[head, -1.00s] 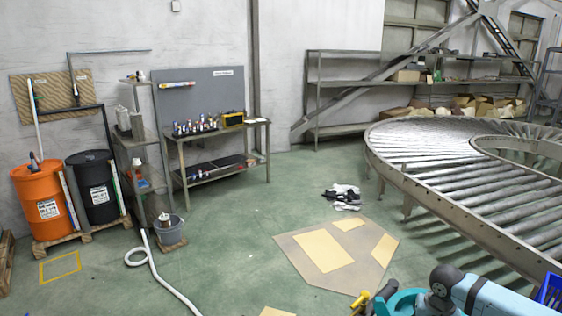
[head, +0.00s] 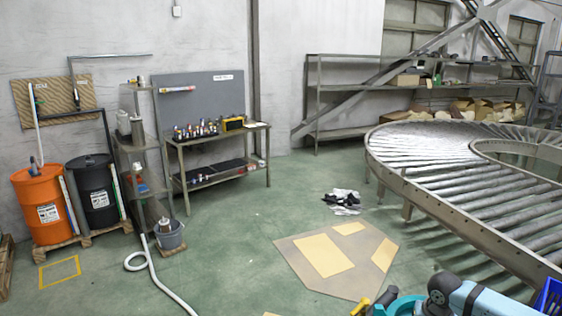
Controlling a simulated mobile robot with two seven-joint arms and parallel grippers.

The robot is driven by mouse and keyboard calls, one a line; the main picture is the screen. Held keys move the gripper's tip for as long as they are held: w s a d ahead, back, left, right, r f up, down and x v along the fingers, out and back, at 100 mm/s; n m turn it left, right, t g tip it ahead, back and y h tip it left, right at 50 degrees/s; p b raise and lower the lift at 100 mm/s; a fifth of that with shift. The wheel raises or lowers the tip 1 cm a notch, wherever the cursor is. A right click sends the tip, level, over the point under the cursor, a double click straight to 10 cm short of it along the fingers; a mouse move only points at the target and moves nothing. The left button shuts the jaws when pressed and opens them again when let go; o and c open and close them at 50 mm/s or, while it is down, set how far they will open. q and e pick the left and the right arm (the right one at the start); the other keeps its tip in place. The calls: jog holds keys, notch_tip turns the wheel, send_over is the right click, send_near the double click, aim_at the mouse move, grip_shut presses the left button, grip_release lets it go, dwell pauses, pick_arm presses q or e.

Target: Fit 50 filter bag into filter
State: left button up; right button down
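I cannot pick out a filter bag or a filter housing for certain in the head view. A light blue arm link (head: 490,300) of mine with a dark joint shows at the bottom right. A teal curved part and a small yellow-and-black part are beside it, cut off by the lower edge. No gripper fingers can be made out, and my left gripper does not show.
A roller conveyor (head: 470,190) curves along the right. A workbench (head: 215,140) with bottles stands at the back wall. An orange drum (head: 40,205), a black drum (head: 95,195) and a grey bucket (head: 168,236) are at left. The green floor between is mostly open; a hose lies on it.

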dwell(0.7)
jog(key=shift+p, duration=0.4)
jog(key=shift+f, duration=0.2)
jog(key=shift+f+b, duration=0.3)
jog(key=shift+f, duration=0.5)
jog(key=c, duration=1.2)
grip_release()
jog(key=shift+o, duration=0.2)
